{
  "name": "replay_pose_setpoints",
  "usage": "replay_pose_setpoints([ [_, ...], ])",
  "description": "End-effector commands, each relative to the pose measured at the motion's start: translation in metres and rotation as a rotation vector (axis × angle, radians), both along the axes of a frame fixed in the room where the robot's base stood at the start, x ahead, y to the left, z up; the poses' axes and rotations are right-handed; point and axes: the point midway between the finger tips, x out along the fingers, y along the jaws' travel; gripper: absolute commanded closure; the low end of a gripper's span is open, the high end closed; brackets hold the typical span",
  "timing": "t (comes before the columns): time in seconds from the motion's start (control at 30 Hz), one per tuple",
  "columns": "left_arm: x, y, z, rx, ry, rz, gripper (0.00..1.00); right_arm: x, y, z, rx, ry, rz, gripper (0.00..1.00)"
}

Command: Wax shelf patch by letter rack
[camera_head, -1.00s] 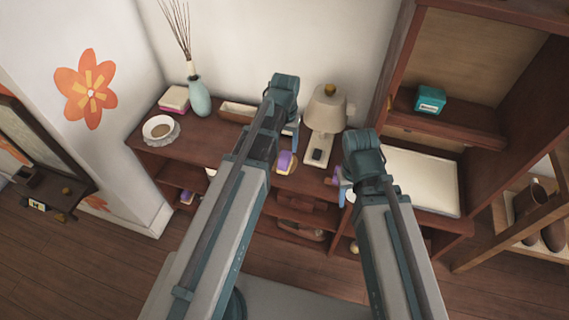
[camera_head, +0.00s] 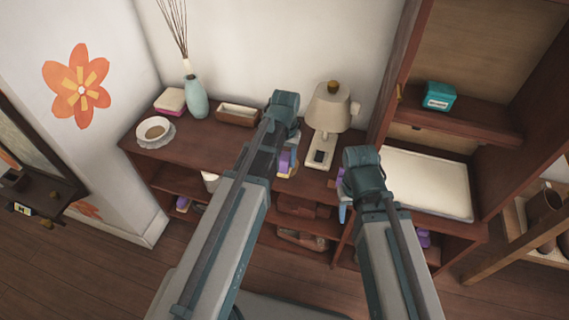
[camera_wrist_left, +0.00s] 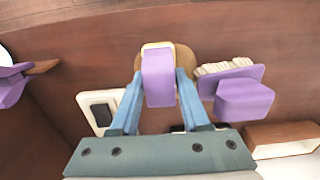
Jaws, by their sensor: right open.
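A purple-handled block with a yellow edge (camera_wrist_left: 158,80) stands on the shelf top (camera_head: 190,146), over a light-brown rounded area (camera_wrist_left: 182,58). My left gripper (camera_wrist_left: 160,85) has its blue fingers on either side of the purple handle; I cannot tell whether they press on it. It hides part of the block (camera_head: 284,163) in the head view. A purple-handled brush with pale bristles (camera_wrist_left: 242,90) lies beside it. A wooden box with a pale front, possibly the letter rack (camera_head: 238,114), stands behind. My right gripper (camera_head: 343,211) is open by the shelf's front edge, with something purple (camera_head: 341,177) near it.
A lamp (camera_head: 326,115) stands right of the left gripper. A vase (camera_head: 195,98), pink and white stack (camera_head: 170,101) and bowl (camera_head: 155,131) are at the left. A white tray (camera_head: 425,182) lies right, below a teal box (camera_head: 439,96). Lower compartments hold several items.

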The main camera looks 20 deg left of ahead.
Motion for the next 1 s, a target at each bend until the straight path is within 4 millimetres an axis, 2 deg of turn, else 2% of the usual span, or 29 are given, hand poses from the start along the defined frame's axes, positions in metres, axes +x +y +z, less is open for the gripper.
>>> replay_pose_setpoints([
  [0.03,0.000,0.000,0.000,0.000,0.000,0.000,0.65,0.000,0.000,0.000,0.000,0.000,0.000,0.50],
  [0.23,0.000,0.000,0.000,0.000,0.000,0.000,1.00,0.000,0.000,0.000,0.000,0.000,0.000,0.50],
  [0.57,0.000,0.000,0.003,0.000,0.000,0.000,1.00,0.000,0.000,0.003,0.000,0.000,0.000,0.50],
  [1.0,0.000,0.000,0.032,0.000,0.000,0.000,1.00,0.000,0.000,0.032,0.000,0.000,0.000,0.50],
])
